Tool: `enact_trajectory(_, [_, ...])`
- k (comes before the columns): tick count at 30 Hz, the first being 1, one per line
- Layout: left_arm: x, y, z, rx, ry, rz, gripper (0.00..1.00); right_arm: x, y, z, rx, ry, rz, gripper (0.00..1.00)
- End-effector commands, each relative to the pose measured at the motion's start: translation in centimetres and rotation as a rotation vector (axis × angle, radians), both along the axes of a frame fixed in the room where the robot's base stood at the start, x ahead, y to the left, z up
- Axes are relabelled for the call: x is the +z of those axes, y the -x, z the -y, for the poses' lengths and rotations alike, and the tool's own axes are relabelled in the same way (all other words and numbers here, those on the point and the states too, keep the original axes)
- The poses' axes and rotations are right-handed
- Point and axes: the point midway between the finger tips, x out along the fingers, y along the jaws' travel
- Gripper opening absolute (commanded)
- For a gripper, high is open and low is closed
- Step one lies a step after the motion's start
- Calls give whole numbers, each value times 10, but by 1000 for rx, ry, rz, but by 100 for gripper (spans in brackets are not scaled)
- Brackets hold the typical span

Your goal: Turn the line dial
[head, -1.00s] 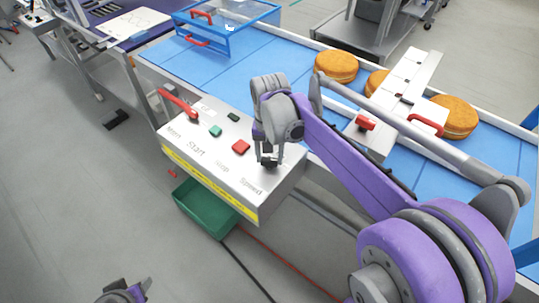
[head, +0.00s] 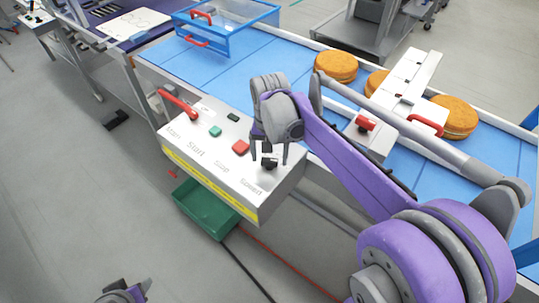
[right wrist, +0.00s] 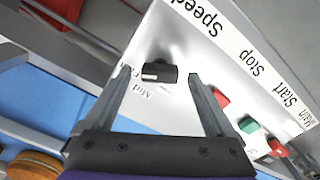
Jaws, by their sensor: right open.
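The line dial is a black knob (head: 269,163) at the right end of the grey control box (head: 222,185), by the word Speed. In the right wrist view the knob (right wrist: 159,70) has a pale mark on its near side, with small lettering close by. My right gripper (head: 269,159) is open above the box. Its fingers (right wrist: 160,76) stand apart on either side of the knob, with visible gaps, not gripping it. A grey and purple part at the bottom edge, apparently my left gripper (head: 125,292), is mostly cut off.
The box also carries a red lever (head: 178,103), a green button (head: 215,131) and a red button (head: 241,147). Behind it runs a blue conveyor (head: 245,85) with orange-brown rounds (head: 336,66). A green bin (head: 207,208) is below the box.

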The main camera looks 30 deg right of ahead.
Motion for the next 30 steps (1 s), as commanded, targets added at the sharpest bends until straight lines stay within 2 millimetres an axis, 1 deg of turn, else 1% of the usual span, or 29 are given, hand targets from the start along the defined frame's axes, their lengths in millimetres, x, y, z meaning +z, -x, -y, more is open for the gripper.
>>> enact_trajectory(5, [3, -1, 0, 0, 0, 2, 50, 24, 0, 0, 0, 0, 0, 90])
enact_trajectory(12, [7, -3, 0, 0, 0, 5, 50, 74, 0, 0, 0, 0, 0, 90])
enact_trajectory(16, [8, -3, 0, 0, 0, 6, 50, 93, 0, 0, 0, 0, 0, 90])
enact_trajectory(21, [9, -4, 0, 0, 0, 7, 50, 105, 0, 0, -1, 0, 0, 90])
enact_trajectory(30, [9, -4, 0, 0, 0, 7, 50, 106, 0, 0, -1, 0, 0, 90])
